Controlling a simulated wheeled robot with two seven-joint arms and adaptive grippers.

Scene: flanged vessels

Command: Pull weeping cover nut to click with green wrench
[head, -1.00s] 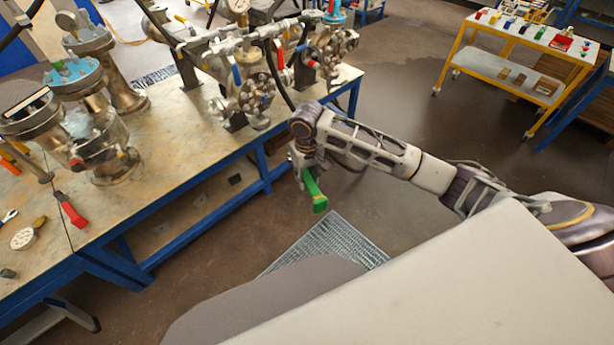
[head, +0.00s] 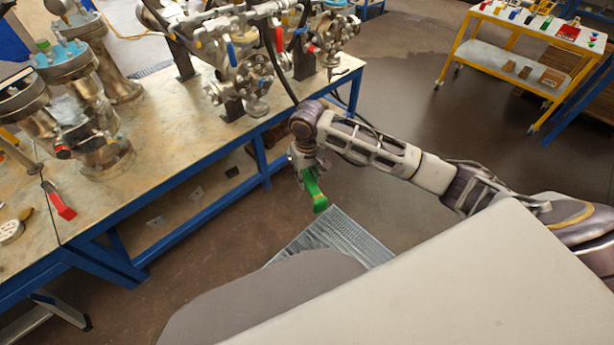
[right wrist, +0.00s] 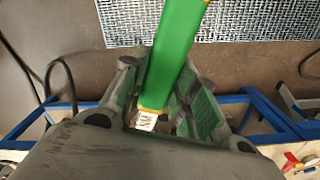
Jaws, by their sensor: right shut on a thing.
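My right gripper (head: 307,170) is shut on the green wrench (head: 315,194), held over the floor in front of the bench. In the right wrist view the green wrench (right wrist: 177,52) runs up between the fingers (right wrist: 160,105); its far end is out of frame. Several flanged metal vessels stand on the bench at the left. One vessel (head: 103,145) has a clear section with a whitish look, under a blue cover (head: 66,62). Other covers are dark (head: 18,92). I cannot tell which nut is weeping. My left gripper is not in view.
The blue-framed bench (head: 180,130) carries a pipe and valve assembly (head: 250,80). A red-handled tool (head: 60,203) lies near its front edge. A yellow trolley (head: 535,40) with small coloured items stands at back right. A floor grating (head: 335,232) lies below the gripper; the floor between is clear.

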